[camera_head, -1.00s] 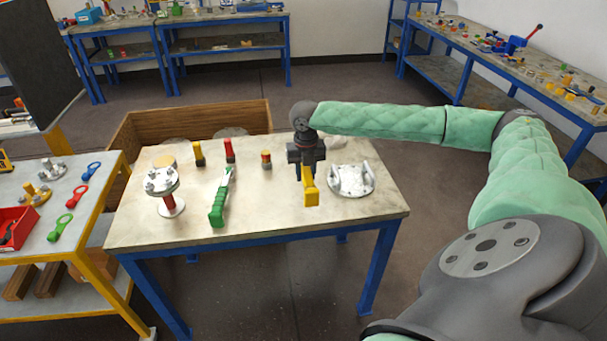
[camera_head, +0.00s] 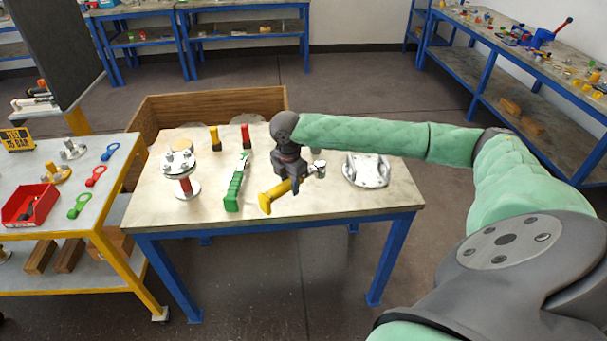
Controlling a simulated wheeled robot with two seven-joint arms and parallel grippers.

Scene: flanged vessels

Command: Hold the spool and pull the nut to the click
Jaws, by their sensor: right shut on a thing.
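The spool (camera_head: 185,184) stands upright on the left part of the table, with a bolted flange on top, a red middle and a round base flange. Single nuts on it are too small to tell apart. My right gripper (camera_head: 294,184) is shut on a yellow-handled wrench (camera_head: 271,197), right of the spool and apart from it. The wrench's metal head (camera_head: 318,168) points to the right and its handle points front left. My left gripper is not in view.
A green-handled tool (camera_head: 235,188) lies between the spool and my right gripper. A flanged metal part (camera_head: 366,171) sits at the table's right. Small yellow (camera_head: 214,138) and red (camera_head: 246,136) pieces stand at the back. A side table (camera_head: 60,232) holds a red bin (camera_head: 30,205).

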